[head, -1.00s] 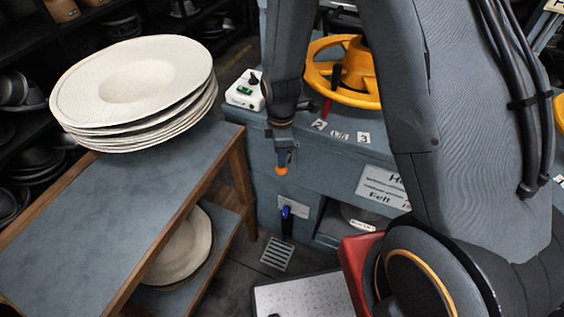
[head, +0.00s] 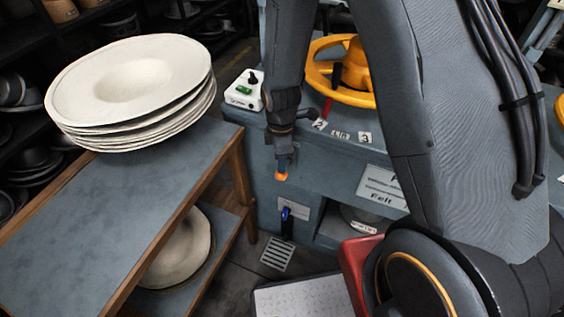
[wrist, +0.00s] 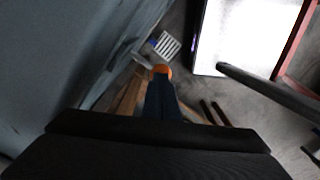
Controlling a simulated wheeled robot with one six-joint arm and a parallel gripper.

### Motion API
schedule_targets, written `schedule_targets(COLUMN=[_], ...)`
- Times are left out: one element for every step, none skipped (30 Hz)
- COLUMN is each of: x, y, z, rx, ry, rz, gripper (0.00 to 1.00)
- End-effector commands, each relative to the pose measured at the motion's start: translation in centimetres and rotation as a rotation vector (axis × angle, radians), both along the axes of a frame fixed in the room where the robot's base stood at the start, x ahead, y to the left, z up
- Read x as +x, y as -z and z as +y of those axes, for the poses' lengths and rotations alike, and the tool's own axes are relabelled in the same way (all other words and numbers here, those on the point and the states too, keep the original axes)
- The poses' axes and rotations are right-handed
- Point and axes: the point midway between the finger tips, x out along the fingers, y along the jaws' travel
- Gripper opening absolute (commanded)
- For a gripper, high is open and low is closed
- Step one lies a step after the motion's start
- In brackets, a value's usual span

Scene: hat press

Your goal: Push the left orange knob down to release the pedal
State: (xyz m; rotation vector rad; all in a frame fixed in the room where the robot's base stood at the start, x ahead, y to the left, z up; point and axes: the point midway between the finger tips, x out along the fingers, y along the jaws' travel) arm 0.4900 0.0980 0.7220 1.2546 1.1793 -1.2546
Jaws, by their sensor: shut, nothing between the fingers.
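My gripper (head: 281,176) points down in front of the blue-grey press cabinet (head: 325,160); its fingers are shut and empty, with orange tips. In the wrist view the shut fingers (wrist: 162,72) end in the same orange, above the floor. I cannot make out a separate left orange knob in either view. A blue-handled lever (head: 286,214) sits on a pale plate low on the cabinet front, below my gripper and apart from it. I cannot identify the pedal for certain.
A wooden table (head: 75,210) at the left bears a stack of cream hat forms (head: 130,85). A yellow handwheel (head: 340,100) and a white control box (head: 244,91) are on the press. A floor grate (head: 276,254) and a pale textured plate (head: 300,299) lie below.

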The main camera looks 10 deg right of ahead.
Motion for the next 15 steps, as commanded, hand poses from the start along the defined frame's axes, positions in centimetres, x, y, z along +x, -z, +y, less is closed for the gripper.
schedule_targets(x=[0.0,0.0,0.0,0.0,0.0,0.0,0.0,0.0,0.0,0.0,0.0,0.0,0.0,0.0,0.0], y=[0.0,0.0,0.0,0.0,-0.1,-0.3,-0.5,-0.7,-1.0,-1.3,-1.6,-1.9,-2.2,-2.5,-2.9], z=[0.0,0.0,0.0,0.0,0.0,0.0,0.0,0.0,0.0,0.0,0.0,0.0,0.0,0.0,0.0], rx=[0.0,0.0,0.0,0.0,0.0,0.0,0.0,0.0,0.0,0.0,0.0,0.0,0.0,0.0,0.0], ry=[0.0,0.0,0.0,0.0,0.0,0.0,0.0,0.0,0.0,0.0,0.0,0.0,0.0,0.0,0.0], rz=[0.0,0.0,0.0,0.0,0.0,0.0,0.0,-0.001,-0.001,-0.001,-0.001,-0.002,-0.002,-0.002,-0.001], gripper=[0.0,0.0,0.0,0.0,0.0,0.0,0.0,0.0,0.0,0.0,0.0,0.0,0.0,0.0,0.0])
